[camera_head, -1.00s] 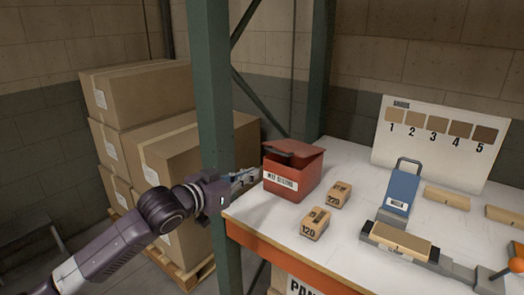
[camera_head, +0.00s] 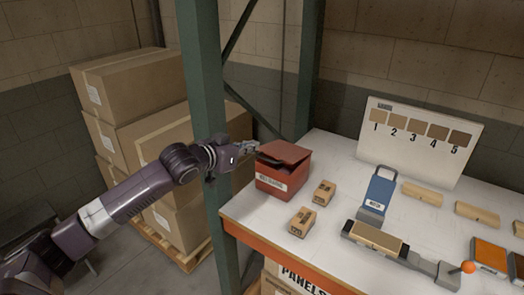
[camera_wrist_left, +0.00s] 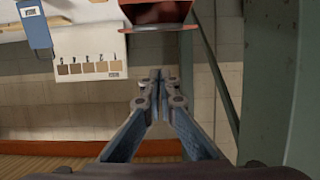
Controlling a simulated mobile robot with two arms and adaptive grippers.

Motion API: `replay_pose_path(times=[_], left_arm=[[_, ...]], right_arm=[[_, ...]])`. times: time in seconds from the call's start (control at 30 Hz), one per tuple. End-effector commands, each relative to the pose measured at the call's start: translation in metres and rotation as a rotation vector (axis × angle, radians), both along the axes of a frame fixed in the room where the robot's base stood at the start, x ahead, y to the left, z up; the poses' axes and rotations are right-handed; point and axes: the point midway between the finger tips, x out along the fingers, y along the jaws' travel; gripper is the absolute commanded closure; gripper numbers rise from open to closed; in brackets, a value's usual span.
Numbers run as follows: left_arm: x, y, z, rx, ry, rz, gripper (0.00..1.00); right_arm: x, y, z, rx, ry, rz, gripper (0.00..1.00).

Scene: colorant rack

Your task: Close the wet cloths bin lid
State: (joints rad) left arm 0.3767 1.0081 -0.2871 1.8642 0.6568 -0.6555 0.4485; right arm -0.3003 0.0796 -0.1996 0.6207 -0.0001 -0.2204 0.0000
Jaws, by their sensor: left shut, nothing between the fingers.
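The red wet cloths bin (camera_head: 290,187) stands at the left end of the white bench top, with a white label on its front. My left gripper (camera_head: 256,147) is shut and empty, at the lid's left side by the handle. In the left wrist view my closed fingertips (camera_wrist_left: 160,76) are apart in the picture from the lid's edge (camera_wrist_left: 158,29). My right gripper is out of view.
A green rack post (camera_head: 203,120) stands just left of the bin, close to my left arm. Two small blocks (camera_head: 302,222) lie right of the bin. A blue tool (camera_head: 377,192) and a numbered board (camera_head: 420,143) are farther right. Stacked cartons (camera_head: 135,85) stand behind my arm.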

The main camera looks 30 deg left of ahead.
Motion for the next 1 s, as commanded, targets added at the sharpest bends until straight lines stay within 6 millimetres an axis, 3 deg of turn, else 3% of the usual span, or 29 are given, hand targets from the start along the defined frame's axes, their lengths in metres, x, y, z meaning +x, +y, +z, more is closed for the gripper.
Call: replay_pose_path(times=[0.37, 0.63, 1.0], left_arm=[[0.057, -0.010, -0.016, -0.001, -0.001, -0.002, 1.00], [0.054, -0.008, -0.052, 0.001, 0.001, -0.001, 1.00], [0.053, -0.009, -0.059, 0.001, -0.001, -0.002, 1.00]], right_arm=[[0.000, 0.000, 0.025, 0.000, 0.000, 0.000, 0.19], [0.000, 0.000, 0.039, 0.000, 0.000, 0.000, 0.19], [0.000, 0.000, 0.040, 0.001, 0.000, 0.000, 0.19]])
